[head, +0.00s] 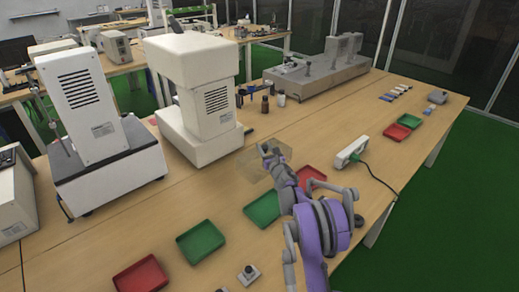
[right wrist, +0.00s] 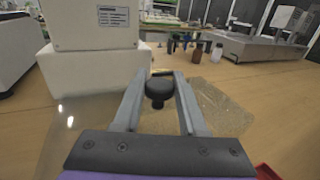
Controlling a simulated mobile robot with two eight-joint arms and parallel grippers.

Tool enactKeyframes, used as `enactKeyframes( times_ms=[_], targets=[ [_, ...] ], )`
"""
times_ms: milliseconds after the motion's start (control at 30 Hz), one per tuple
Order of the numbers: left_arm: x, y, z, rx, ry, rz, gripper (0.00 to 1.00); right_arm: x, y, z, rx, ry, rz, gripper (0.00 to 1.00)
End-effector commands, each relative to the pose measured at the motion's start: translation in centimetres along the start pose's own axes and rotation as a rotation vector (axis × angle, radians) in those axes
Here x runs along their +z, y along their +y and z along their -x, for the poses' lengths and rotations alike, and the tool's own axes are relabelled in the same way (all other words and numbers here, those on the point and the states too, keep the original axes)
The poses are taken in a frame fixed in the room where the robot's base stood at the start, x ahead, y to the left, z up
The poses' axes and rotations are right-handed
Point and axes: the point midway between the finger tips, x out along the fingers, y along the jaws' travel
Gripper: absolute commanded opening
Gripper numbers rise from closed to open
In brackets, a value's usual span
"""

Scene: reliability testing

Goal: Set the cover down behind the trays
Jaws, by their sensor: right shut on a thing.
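The clear cover (head: 254,167) is behind the near green tray (head: 264,208) and the near red tray (head: 311,176), in front of the white instrument. My right gripper (head: 269,151) is shut on the cover's black knob (right wrist: 158,90), seen between the fingers in the right wrist view. The see-through cover (right wrist: 225,108) spreads out below the knob there. I cannot tell whether its lower edge touches the table. Another green tray (head: 201,240) and red tray (head: 141,275) lie at the front left. My left gripper is not in view.
The tall white instrument (head: 205,100) stands close behind the cover; another stands left (head: 95,125). A white device with a cable (head: 350,152) lies to the right. Small bottles (head: 280,98) stand further back. More trays (head: 397,132) lie at the far right.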

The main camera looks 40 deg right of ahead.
Motion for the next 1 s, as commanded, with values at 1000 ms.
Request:
enactKeyframes(
  times_ms=[1000],
  targets=[
    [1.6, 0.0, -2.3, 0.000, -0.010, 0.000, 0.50, -5.5, 0.0, 0.0, 0.000, 0.000, 0.000, 0.00]
  ],
)
